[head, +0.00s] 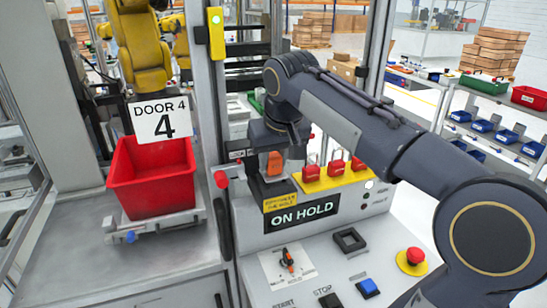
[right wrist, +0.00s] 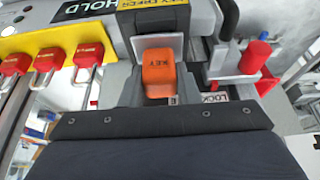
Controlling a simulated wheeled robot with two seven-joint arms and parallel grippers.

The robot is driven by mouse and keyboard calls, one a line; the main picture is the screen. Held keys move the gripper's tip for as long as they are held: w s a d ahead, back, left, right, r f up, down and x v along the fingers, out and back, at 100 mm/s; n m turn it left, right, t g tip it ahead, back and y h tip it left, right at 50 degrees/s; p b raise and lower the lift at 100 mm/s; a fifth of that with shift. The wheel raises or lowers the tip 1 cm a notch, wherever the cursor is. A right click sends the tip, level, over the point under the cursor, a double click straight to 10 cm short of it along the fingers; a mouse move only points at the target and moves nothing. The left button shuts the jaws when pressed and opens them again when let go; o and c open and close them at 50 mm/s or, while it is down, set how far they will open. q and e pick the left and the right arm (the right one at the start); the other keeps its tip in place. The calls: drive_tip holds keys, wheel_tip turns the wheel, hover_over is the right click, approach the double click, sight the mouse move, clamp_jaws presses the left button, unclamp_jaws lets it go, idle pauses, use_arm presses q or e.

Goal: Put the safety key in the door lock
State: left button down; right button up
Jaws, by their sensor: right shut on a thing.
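The orange safety key (right wrist: 158,72), marked KEY, is between the fingers of my right gripper (right wrist: 157,88) in the right wrist view. In the head view the key (head: 274,163) shows orange below the wrist, and my right gripper (head: 270,168) is shut on it. They are at the back left of the grey control panel, by a LOCK label (right wrist: 214,97) and just behind the ON HOLD sign (head: 304,216). The door lock's opening is hidden by the gripper, so I cannot tell whether the key is in it. My left gripper is not in view.
Red padlocks (head: 311,173) stand on a yellow strip (head: 335,181) right of the gripper. A red knob (head: 221,179) is to its left. A red bin (head: 150,180) sits under the DOOR 4 sign (head: 162,119). A red stop button (head: 415,255) is at the panel's front right.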

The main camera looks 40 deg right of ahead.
drive_tip(key=o, duration=1.1)
drive_tip(key=shift+c, duration=0.2)
drive_tip(key=d+v, duration=0.1)
drive_tip(key=v, duration=0.6)
drive_tip(key=shift+a+r, duration=0.45)
drive_tip(key=shift+a, duration=0.1)
drive_tip(key=shift+s+f, duration=0.1)
drive_tip(key=shift+s, duration=0.1)
drive_tip(key=s+a+f+y, duration=0.1)
drive_tip(key=s+a+f, duration=0.3)
drive_tip(key=f, duration=0.4)
drive_tip(key=s+a+f+n+y, duration=0.1)
drive_tip(key=s+a+f+y, duration=0.1)
drive_tip(key=s+a+f, duration=0.3)
drive_tip(key=s+a+f+t+y, duration=0.1)
drive_tip(key=s+a+f, duration=0.4)
drive_tip(key=f, duration=0.7)
drive_tip(key=shift+s+f+n+y, duration=0.2)
drive_tip(key=shift+s+n+y, duration=0.2)
drive_tip(key=shift+s+y, duration=0.35)
